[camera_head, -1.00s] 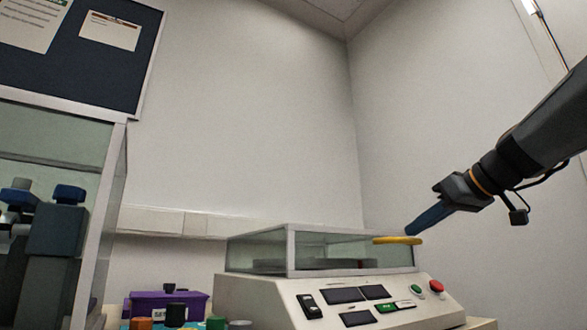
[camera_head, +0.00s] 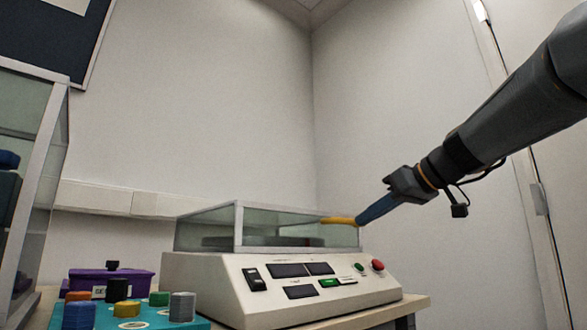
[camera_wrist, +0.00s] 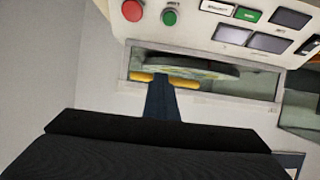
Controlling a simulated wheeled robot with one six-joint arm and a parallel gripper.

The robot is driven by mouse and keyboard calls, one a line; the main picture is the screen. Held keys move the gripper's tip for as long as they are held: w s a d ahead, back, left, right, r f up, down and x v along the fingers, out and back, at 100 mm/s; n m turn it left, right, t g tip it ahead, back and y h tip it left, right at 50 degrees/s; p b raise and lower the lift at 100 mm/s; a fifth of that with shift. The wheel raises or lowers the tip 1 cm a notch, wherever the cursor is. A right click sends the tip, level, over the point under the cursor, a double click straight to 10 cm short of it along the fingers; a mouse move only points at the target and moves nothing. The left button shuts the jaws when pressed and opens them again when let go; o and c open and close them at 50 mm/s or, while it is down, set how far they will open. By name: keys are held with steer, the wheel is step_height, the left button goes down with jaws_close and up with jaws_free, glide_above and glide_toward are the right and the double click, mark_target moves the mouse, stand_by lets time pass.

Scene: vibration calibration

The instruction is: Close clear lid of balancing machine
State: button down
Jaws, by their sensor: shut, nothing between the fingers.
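The balancing machine (camera_head: 215,290) is a cream console with a sloped control panel. Its clear lid (camera_head: 285,219), with a pale frame, lies low and level over the top; I cannot tell whether it is fully seated. A yellow handle (camera_head: 338,221) is at the lid's front right edge. My gripper (camera_head: 364,218) is shut and empty, its blue fingertips at the handle's right end. In the wrist view, the closed fingers (camera_wrist: 157,84) cross in front of the handle (camera_wrist: 184,81), which shows on both sides. A dark disc (camera_wrist: 195,69) is behind the clear panel.
A red button (camera_head: 377,265) and a green button (camera_head: 359,267) are on the panel. A teal tray (camera_head: 195,324) with coloured cylinders and a purple box (camera_head: 135,282) stand left. A glass-sided cabinet (camera_head: 45,175) is far left. The table ends just right of the machine.

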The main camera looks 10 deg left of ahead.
steer(key=s+d+f+p, duration=0.1)
steer(key=s+d+p, duration=0.3)
steer(key=s+d, duration=0.2)
steer(key=shift+d, duration=0.65)
